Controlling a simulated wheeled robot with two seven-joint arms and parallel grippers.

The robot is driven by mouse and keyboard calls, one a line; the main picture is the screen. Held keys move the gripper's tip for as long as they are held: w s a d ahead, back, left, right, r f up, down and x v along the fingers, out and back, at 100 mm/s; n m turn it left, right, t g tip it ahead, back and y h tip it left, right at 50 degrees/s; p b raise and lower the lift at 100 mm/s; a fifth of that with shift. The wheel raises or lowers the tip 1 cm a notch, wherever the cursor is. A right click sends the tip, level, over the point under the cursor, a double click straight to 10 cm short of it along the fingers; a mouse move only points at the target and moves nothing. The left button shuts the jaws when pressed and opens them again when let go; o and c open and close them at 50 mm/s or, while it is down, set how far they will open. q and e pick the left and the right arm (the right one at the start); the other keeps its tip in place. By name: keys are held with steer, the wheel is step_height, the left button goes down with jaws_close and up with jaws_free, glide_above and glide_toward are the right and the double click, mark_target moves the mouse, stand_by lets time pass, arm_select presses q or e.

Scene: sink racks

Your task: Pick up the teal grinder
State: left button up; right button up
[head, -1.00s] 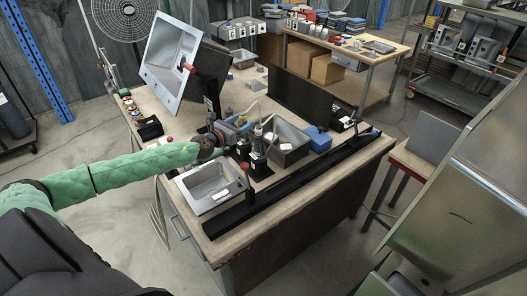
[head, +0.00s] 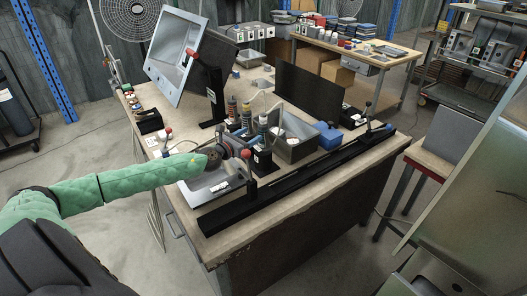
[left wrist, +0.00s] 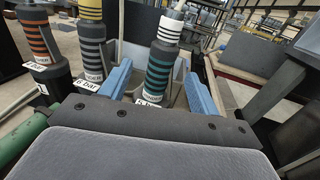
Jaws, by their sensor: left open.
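The teal grinder (left wrist: 160,68) is a dark upright cylinder with teal bands and a white-and-black upper part. In the left wrist view it stands between the two blue fingers of my left gripper (left wrist: 162,90), which is open. The fingers lie on either side of it, and I cannot tell whether either touches it. In the head view the teal grinder (head: 263,126) stands on the bench just beyond my left gripper (head: 243,150). My right gripper is not in view.
An orange-banded grinder (left wrist: 38,42) and a yellow-topped one (left wrist: 92,42) stand close on the left. A metal basin (head: 293,146) and a blue box (head: 330,137) are to the right. A long black rail (head: 300,178) runs along the bench front.

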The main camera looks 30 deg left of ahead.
mark_target(263, 140)
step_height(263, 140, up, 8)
steer(key=b, duration=0.2)
arm_select(q)
steer(key=w+f+p, duration=0.1)
steer(key=w, duration=0.1)
steer(key=w+d+f+p, duration=0.1)
steer(key=w, duration=0.2)
steer(key=w+f+p, duration=0.1)
steer(key=w+f, duration=0.1)
steer(key=shift+w+d, duration=0.3)
steer(key=shift+d, duration=0.05)
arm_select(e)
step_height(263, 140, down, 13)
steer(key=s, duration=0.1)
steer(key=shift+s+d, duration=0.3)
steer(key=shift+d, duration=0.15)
arm_select(q)
steer(key=c, duration=1.3)
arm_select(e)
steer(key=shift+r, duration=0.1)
arm_select(q)
steer(key=shift+r, duration=0.1)
steer(key=shift+c, duration=0.2)
